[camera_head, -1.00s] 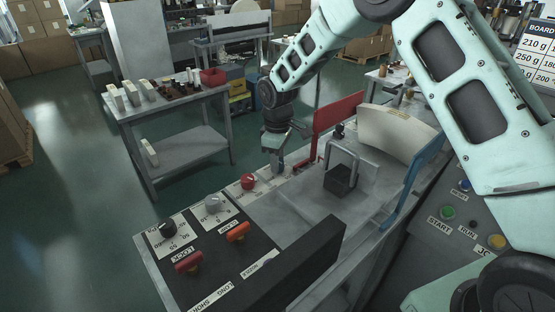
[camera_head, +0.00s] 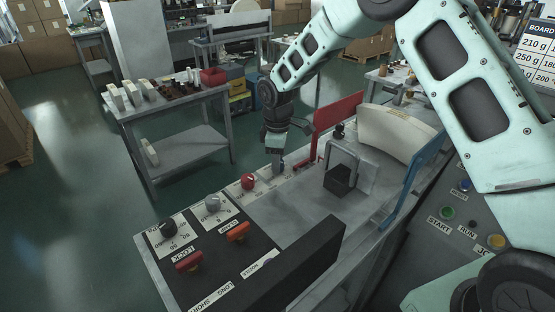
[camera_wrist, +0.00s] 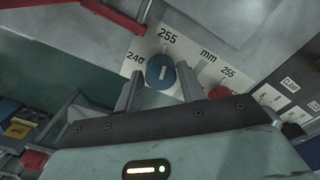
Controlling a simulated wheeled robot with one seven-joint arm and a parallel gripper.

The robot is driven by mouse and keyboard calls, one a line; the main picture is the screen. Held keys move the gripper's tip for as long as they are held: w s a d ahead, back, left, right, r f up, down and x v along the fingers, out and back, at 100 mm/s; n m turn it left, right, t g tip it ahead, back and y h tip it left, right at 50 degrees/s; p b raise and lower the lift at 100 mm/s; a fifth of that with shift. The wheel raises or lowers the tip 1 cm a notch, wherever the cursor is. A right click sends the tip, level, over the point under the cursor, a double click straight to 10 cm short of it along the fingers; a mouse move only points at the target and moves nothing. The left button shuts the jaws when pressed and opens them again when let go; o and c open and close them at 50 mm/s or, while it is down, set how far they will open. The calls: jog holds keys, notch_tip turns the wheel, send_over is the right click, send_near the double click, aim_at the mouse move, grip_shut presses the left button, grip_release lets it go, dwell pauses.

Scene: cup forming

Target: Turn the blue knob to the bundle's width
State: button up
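The blue knob (camera_wrist: 160,71) shows in the wrist view on a white scale plate (camera_wrist: 190,52) printed with 240, 255 and mm. Its white pointer line runs nearly straight up in that picture, toward the 255 mark. My gripper (camera_wrist: 159,84) has its two fingers apart, one on each side of the knob, with narrow gaps visible. In the head view my gripper (camera_head: 278,166) points down at the machine's far-left edge and hides the blue knob. The bundle (camera_head: 397,128), a curved cream stack, stands between a red plate (camera_head: 336,122) and a blue plate (camera_head: 414,178).
A red knob (camera_head: 248,181), a grey knob (camera_head: 212,202) and a black knob (camera_head: 168,229) line the same edge. Orange and red handles (camera_head: 238,232) (camera_head: 189,262) sit on the black panel. A dark block (camera_head: 339,180) is under a metal frame. The red plate's bracket (camera_wrist: 118,15) is near my fingers.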

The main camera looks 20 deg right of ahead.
jog(key=shift+o, duration=0.8)
notch_tip(320, 180, up, 17)
jog(key=b, duration=0.3)
jog(key=shift+r, duration=0.2)
